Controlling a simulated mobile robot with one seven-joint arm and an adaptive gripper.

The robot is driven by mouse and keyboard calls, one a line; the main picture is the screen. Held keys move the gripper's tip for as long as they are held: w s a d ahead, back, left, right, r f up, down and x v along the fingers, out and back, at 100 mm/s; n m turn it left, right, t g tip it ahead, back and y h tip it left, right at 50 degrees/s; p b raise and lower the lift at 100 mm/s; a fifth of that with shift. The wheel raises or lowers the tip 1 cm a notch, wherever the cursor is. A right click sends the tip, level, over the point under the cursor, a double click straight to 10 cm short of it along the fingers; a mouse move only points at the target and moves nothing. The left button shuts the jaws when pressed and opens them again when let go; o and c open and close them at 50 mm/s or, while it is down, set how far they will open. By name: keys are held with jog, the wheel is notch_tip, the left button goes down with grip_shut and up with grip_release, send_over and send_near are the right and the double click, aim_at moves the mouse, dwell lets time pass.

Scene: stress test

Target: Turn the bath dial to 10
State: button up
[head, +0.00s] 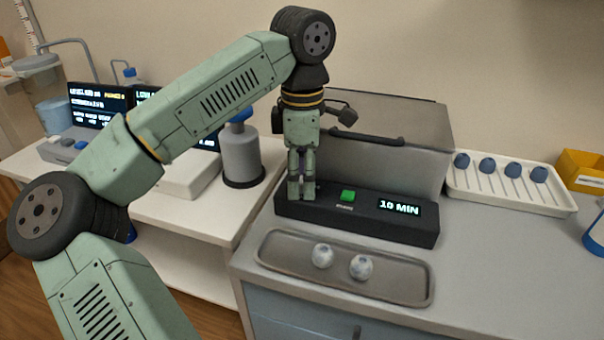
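The bath (400,150) is a grey box with a closed, sloping lid and a black control panel (350,213) along its front. The panel has a green button (347,195) and a lit display (399,208) that reads "10 MIN". My gripper (301,192) points straight down at the panel's left end. Its two fingers are close together, with their tips at the panel. The dial cannot be made out; the fingers cover the place left of the button. Whether they grip anything is hidden.
A grey tray (275,262) with two pale round items (341,261) lies in front of the panel. A white rack (500,199) with several blue-capped items stands right of the bath. A grey bottle (241,155) and lit screens (98,104) stand on the left bench.

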aim_at(302, 180)
jog(key=shift+w+r, duration=0.1)
jog(key=shift+r, duration=0.05)
notch_tip(302, 180, up, 8)
jog(key=shift+f, duration=0.1)
dwell(0.5)
